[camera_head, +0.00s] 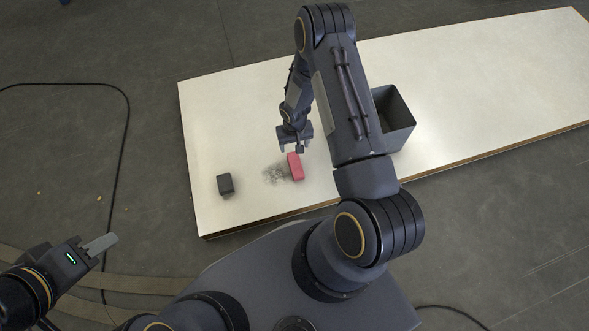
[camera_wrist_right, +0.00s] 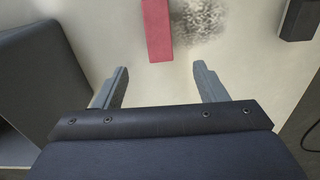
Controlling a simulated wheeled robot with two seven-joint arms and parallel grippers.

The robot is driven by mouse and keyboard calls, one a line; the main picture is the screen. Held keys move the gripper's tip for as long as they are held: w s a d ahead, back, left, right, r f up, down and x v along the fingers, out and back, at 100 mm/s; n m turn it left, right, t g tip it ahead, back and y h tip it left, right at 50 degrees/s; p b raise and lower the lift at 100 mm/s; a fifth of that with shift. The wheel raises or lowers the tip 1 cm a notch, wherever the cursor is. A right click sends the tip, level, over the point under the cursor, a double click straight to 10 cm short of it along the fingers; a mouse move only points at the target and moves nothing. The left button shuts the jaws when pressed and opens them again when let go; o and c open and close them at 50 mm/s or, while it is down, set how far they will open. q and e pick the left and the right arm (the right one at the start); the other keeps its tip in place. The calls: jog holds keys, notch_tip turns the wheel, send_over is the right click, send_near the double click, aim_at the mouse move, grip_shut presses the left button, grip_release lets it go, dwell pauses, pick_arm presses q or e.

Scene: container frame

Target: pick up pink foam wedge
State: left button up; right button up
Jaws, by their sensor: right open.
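The pink foam wedge (camera_head: 295,167) is a small pinkish-red block lying on the pale table, just right of a dark speckled patch. In the right wrist view the wedge (camera_wrist_right: 157,30) lies ahead of the fingertips, between their lines and slightly left of centre. My right gripper (camera_head: 296,147) is just beyond the wedge in the head view. Its two fingers (camera_wrist_right: 160,80) are apart with nothing between them. My left gripper (camera_head: 102,244) is off the table at the lower left. Only one finger surface shows clearly, so its opening cannot be judged.
A dark block (camera_head: 225,184) sits on the table left of the wedge; it also shows in the right wrist view (camera_wrist_right: 298,18). A dark grey open bin (camera_head: 399,138) stands right of my right arm. The speckled patch (camera_head: 274,174) touches or nears the wedge. The table's right part is clear.

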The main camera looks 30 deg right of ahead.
jog(key=b, duration=0.2)
send_near(297, 169)
jog(key=f, duration=0.5)
jog(key=shift+w+a, duration=0.1)
jog(key=shift+w, duration=0.15)
notch_tip(297, 169, down, 5)
jog(key=shift+s+f+b, duration=0.1)
jog(key=shift+f+b, duration=0.1)
jog(key=shift+b, duration=1)
jog(key=shift+r, duration=0.1)
jog(key=c, duration=1)
jog(key=shift+c, duration=0.2)
jog(key=shift+r, duration=0.15)
